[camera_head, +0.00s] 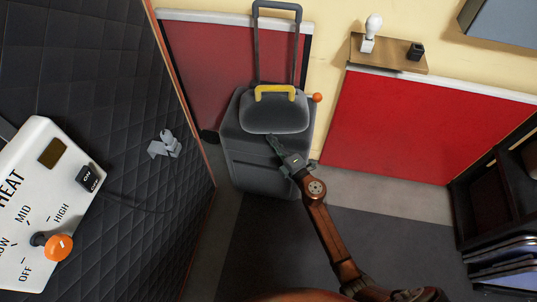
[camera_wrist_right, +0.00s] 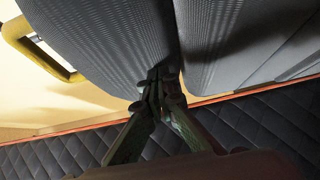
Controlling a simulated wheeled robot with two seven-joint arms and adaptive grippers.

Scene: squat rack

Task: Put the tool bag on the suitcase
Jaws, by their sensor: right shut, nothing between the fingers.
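The tool bag (camera_head: 275,116) is dark grey and rounded with a yellow handle (camera_head: 274,92). It rests on top of the dark grey suitcase (camera_head: 258,165), whose pull handle stands raised behind it. My right gripper (camera_head: 275,143) is shut and empty at the front of the bag, near its lower edge. In the right wrist view, the closed fingers (camera_wrist_right: 158,80) are at the gap between the bag (camera_wrist_right: 105,40) and the suitcase (camera_wrist_right: 245,45). I cannot tell whether they touch either. My left gripper is not in view.
A dark quilted wall (camera_head: 95,90) with a white heat control panel (camera_head: 40,200) stands left. A wooden shelf (camera_head: 390,53) holds a bulb and a black cup. A dark rack (camera_head: 490,210) stands right. Floor (camera_head: 410,250) is clear between the suitcase and rack.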

